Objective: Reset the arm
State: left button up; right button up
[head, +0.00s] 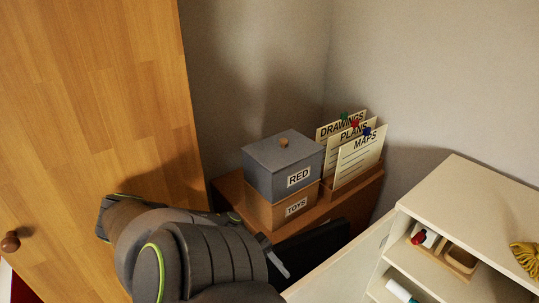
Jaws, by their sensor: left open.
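My left arm comes in from the bottom left, bulky and dark grey with green trim. My left gripper (276,257) is at its far end, mostly hidden behind the arm. Its small grey finger parts show apart, with nothing visible between them. It is in front of the low brown cabinet (229,189) in the corner, near a dark panel (318,245). I cannot tell whether it touches the panel. My right gripper is not in view.
On the cabinet, a grey box labelled RED (265,172) sits on a brown TOYS box (270,211), beside cards titled DRAWINGS, PLANS and MAPS (359,158). A wooden door (90,100) stands left. A cream shelf unit (470,190) at right holds small items.

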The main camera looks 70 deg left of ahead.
pick_arm(q)
jog(key=shift+r, duration=0.75)
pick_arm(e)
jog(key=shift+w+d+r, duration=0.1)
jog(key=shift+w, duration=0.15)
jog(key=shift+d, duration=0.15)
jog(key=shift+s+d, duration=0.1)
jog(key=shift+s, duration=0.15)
